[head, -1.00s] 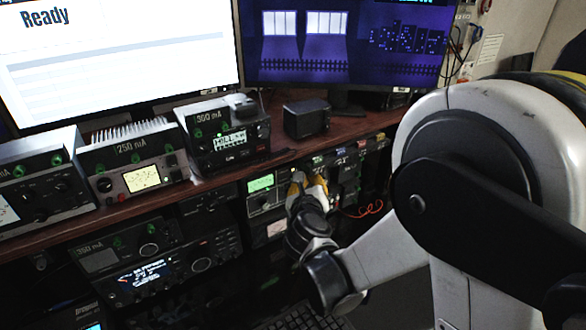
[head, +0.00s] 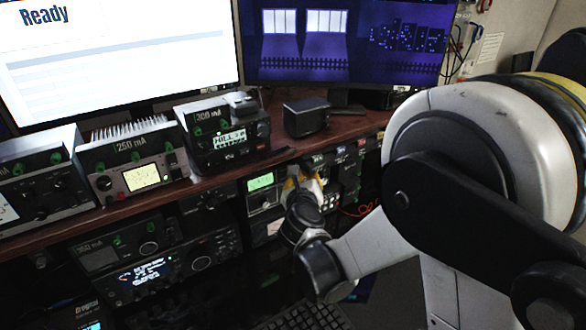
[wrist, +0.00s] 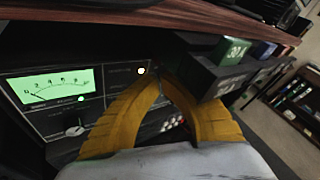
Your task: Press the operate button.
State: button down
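A dark amplifier panel (wrist: 100,98) with a green-lit meter (wrist: 46,86) fills the left of the wrist view; in the head view its green meter (head: 261,182) sits under the shelf. A small round lit button (wrist: 141,71) is on this panel, right of the meter; its label is too small to read, so I cannot confirm it is the operate button. My gripper (wrist: 159,74) has yellow fingers that meet at the tips, with nothing seen between them. The tips appear just right of the lit button; contact cannot be told. My gripper also shows in the head view (head: 302,182).
The wooden shelf edge (wrist: 150,32) runs above the panel. A dark box with a green label (wrist: 232,50) juts out right of my fingertips. A black knob (wrist: 74,126) is below the meter. Several radios stand on the shelf, and a keyboard (head: 305,316) lies below.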

dwell(0.8)
jog(key=shift+w+a, duration=0.25)
jog(key=shift+w, duration=0.1)
jog(key=shift+w+a+r, duration=0.2)
jog(key=shift+w+a, duration=0.15)
jog(key=shift+w, duration=0.15)
dwell(1.1)
jog(key=shift+s+d, duration=0.3)
jog(key=shift+s, duration=0.15)
jog(key=shift+s+d+f+b, duration=0.1)
jog(key=shift+s+b, duration=0.05)
jog(key=shift+b, duration=0.15)
